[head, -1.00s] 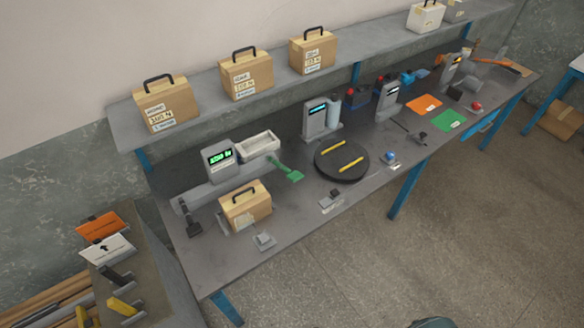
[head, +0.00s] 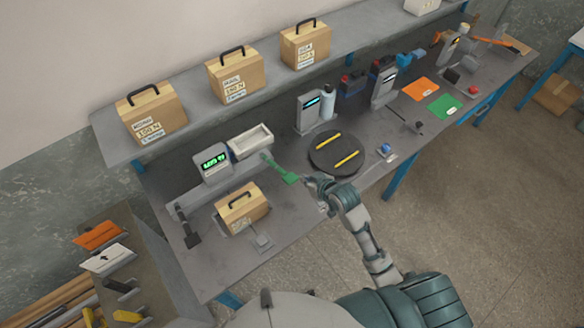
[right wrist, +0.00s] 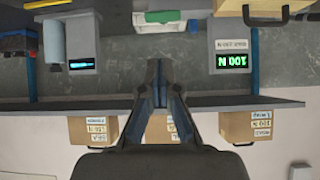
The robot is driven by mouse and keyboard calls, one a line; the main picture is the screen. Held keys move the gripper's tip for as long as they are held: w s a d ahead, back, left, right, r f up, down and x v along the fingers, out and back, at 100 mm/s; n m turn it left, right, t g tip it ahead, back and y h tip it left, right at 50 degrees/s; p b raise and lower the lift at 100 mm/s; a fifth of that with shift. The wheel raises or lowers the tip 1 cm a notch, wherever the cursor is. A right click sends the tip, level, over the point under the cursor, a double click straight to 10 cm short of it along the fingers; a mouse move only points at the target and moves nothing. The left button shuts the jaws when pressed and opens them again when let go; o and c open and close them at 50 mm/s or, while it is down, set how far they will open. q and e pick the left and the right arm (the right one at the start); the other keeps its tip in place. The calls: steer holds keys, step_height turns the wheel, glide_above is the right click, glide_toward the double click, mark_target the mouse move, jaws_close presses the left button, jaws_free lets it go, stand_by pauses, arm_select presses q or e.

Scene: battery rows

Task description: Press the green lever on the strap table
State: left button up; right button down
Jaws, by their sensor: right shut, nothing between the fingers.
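The green lever (head: 284,173) sticks out toward the front of the table, beside a white tray (head: 250,141). My right gripper (head: 311,182) is shut and empty, a little to the right of the lever's flat end. I cannot tell its height above the table from the head view. In the right wrist view the shut fingers (right wrist: 160,75) point toward a green piece (right wrist: 162,17) at the top edge, against the white tray. No contact with the lever shows. My left gripper is not in view.
A cardboard box with a handle (head: 241,208) stands in front of the lit green display (head: 214,162). A black round plate (head: 335,152) with yellow bars lies right of the lever. Several boxes stand on the shelf (head: 196,90) behind. The floor in front is clear.

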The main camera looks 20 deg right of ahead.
step_height(320, 180, up, 3)
steer(key=shift+w+r+t, duration=0.1)
steer(key=shift+t, duration=0.2)
steer(key=p, duration=0.1)
glide_above(293, 179)
steer(key=w, duration=0.1)
steer(key=f, duration=0.5)
steer(key=shift+a+f, duration=0.2)
steer(key=f, duration=0.3)
steer(key=shift+s+f+p, duration=0.15)
steer(key=shift+s+p, duration=0.05)
steer(key=shift+p, duration=0.1)
steer(key=shift+s+d+f, duration=0.15)
steer(key=shift+s+f, duration=0.1)
steer(key=shift+f, duration=0.25)
